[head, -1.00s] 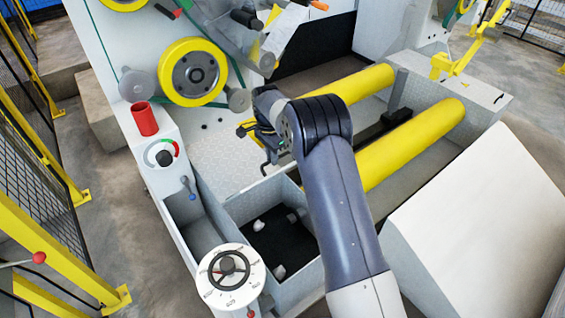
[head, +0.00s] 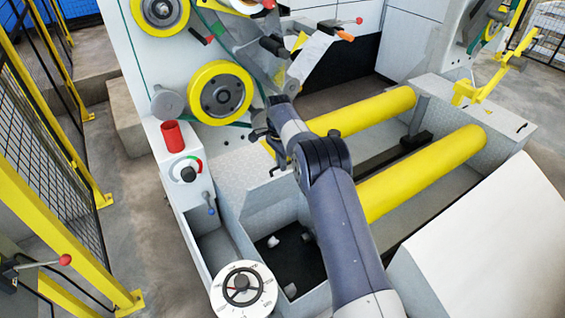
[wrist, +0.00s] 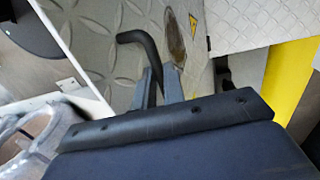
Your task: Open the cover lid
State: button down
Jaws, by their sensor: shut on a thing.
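The cover lid appears as a grey diamond-tread plate with a yellow warning sticker in the wrist view (wrist: 112,62). A black bent handle (wrist: 140,42) stands out from it, between my gripper's two grey fingers (wrist: 161,84). My gripper is shut on this handle. In the head view my gripper (head: 264,138) is small and dark, beside the lower yellow wheel and above the tread plate (head: 240,172). My wrist partly hides the handle and lid there, so I cannot tell how far the lid is tilted.
Two yellow rollers (head: 425,172) lie to the right of my arm. An open bin with a dark floor (head: 298,255) and a white dial (head: 243,290) are in front. A red cylinder (head: 173,137) stands left, with a yellow fence (head: 45,205) beyond.

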jog(key=shift+s+f, duration=0.2)
jog(key=shift+f, duration=0.4)
jog(key=c, duration=1.9)
grip_release()
jog(key=shift+o, duration=0.8)
jog(key=shift+w+a+f, duration=0.1)
jog(key=shift+w+f, duration=0.05)
jog(key=shift+w, duration=0.15)
jog(key=shift+o, duration=1.2)
jog(key=shift+r, duration=0.3)
notch_tip(320, 180, up, 11)
jog(key=shift+w+a+f+p, duration=0.15)
jog(key=shift+w+f+p, duration=0.05)
jog(key=shift+w+p, duration=0.1)
jog(key=shift+c, duration=0.4)
